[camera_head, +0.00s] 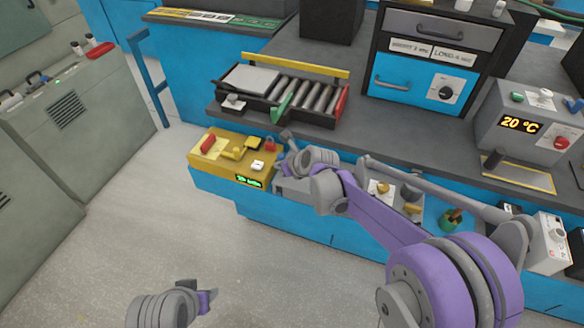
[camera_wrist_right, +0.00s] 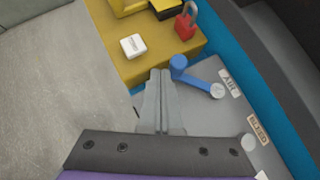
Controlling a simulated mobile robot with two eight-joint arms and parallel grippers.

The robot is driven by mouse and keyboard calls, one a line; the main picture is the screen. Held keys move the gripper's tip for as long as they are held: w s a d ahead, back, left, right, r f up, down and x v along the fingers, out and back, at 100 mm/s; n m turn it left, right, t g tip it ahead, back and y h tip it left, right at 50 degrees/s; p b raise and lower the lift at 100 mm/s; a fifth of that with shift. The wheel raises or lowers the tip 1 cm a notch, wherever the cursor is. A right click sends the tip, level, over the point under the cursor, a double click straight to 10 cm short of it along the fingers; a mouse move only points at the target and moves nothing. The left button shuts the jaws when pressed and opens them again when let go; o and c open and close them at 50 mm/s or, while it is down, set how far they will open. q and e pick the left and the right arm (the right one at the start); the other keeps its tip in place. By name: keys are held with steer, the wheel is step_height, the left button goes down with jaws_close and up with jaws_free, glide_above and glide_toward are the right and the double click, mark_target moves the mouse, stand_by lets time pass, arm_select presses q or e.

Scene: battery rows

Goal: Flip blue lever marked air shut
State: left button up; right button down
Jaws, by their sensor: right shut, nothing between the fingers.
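The blue lever (camera_wrist_right: 179,65) shows in the right wrist view. Its rounded blue end is at the upper left, and its arm slants down right to a pale round pivot (camera_wrist_right: 217,90) beside the label AIR (camera_wrist_right: 230,82). It stands on a grey panel (camera_wrist_right: 205,122). My right gripper (camera_wrist_right: 160,74) is shut and empty, with its fingertips just left of the lever's blue end; I cannot tell whether they touch. In the head view my right gripper (camera_head: 287,138) is over the bench front, and I cannot make out the lever there. Part of my left arm shows at the bottom; its fingers are unclear.
A yellow box (camera_head: 223,163) with a red padlock (camera_wrist_right: 185,22) and a white button (camera_wrist_right: 133,46) stands close left of the lever. A second label, BLEED (camera_wrist_right: 258,130), is on the grey panel. Open floor (camera_head: 120,230) lies left of the bench.

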steer(key=shift+w+a, duration=0.45)
steer(key=shift+w, duration=0.2)
arm_select(q)
steer(key=shift+w+f, duration=0.25)
arm_select(e)
steer(key=shift+w+a, duration=0.2)
steer(key=shift+w, duration=0.45)
steer(key=shift+w+a, duration=0.2)
steer(key=shift+w, duration=0.4)
